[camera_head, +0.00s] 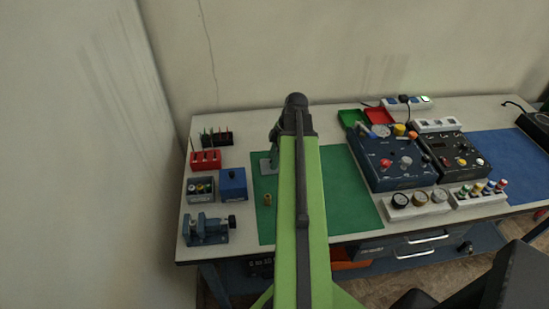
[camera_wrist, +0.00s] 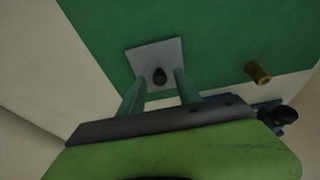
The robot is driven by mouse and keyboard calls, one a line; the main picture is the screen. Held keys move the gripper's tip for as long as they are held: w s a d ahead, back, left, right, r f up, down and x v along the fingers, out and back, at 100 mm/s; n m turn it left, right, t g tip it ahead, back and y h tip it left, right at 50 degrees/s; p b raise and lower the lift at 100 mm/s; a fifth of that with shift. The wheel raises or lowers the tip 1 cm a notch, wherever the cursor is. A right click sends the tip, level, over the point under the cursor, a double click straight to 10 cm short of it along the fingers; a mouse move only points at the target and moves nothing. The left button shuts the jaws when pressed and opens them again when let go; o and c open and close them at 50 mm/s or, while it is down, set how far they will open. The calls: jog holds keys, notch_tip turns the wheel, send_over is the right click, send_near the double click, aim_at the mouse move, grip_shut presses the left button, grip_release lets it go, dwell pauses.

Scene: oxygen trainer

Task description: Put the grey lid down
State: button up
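The grey lid (camera_wrist: 142,59) is a flat square plate with a dark knob (camera_wrist: 160,76) in its middle. It appears to lie flat on the green mat, close to the mat's edge. In the head view the lid (camera_head: 265,168) shows at the mat's left side, partly hidden by my arm. My gripper (camera_wrist: 160,84) is open, with its two fingers on either side of the knob and visible gaps between. In the head view my gripper (camera_head: 271,160) is just above the lid. The exact height of the fingertips above the plate cannot be told.
A brass cylinder (camera_head: 267,200) stands on the green mat (camera_head: 350,200) near the lid. Instrument panels (camera_head: 390,170) stand to the right.

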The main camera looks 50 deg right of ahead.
jog(key=p+v, duration=1.1)
jog(key=v, duration=0.1)
